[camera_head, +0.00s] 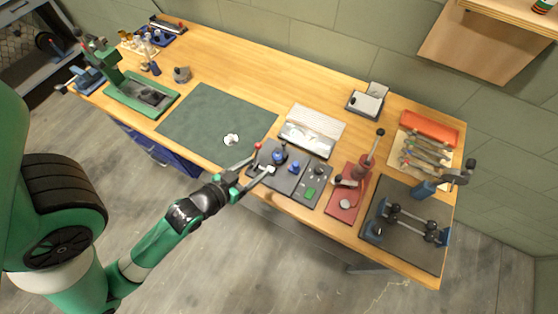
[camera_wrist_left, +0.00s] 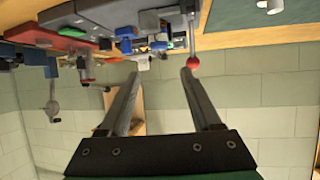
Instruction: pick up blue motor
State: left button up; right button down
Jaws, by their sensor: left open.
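A small rounded blue part (camera_head: 279,155), which looks like the blue motor, sits on the dark grey plate (camera_head: 286,181) near the table's front edge. My left gripper (camera_head: 262,162) reaches in from the left, fingers apart and empty, over the plate's left edge, just left of the blue motor. In the left wrist view the spread fingers (camera_wrist_left: 160,72) point toward the inverted bench, and small blue parts (camera_wrist_left: 158,45) show beyond them; I cannot tell which is the motor. My right gripper is not in view.
A red-ball lever (camera_head: 258,146) stands beside the left fingers and also shows in the left wrist view (camera_wrist_left: 193,62). A white tray (camera_head: 325,115) is behind the plate, a red fixture (camera_head: 338,205) to its right. The green mat (camera_head: 200,115) is mostly clear.

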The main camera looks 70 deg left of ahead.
aim_at(276, 154)
pick_arm(q)
jog(key=b+x, duration=0.1)
jog(key=x, duration=0.5)
jog(key=shift+w+a, duration=0.1)
jog(key=shift+w, duration=0.05)
jog(key=b+x, duration=0.1)
jog(key=x, duration=0.4)
grip_shut()
jog(key=shift+a, duration=0.1)
jog(key=shift+a, duration=0.2)
jog(key=shift+d+f, duration=0.1)
dwell(0.7)
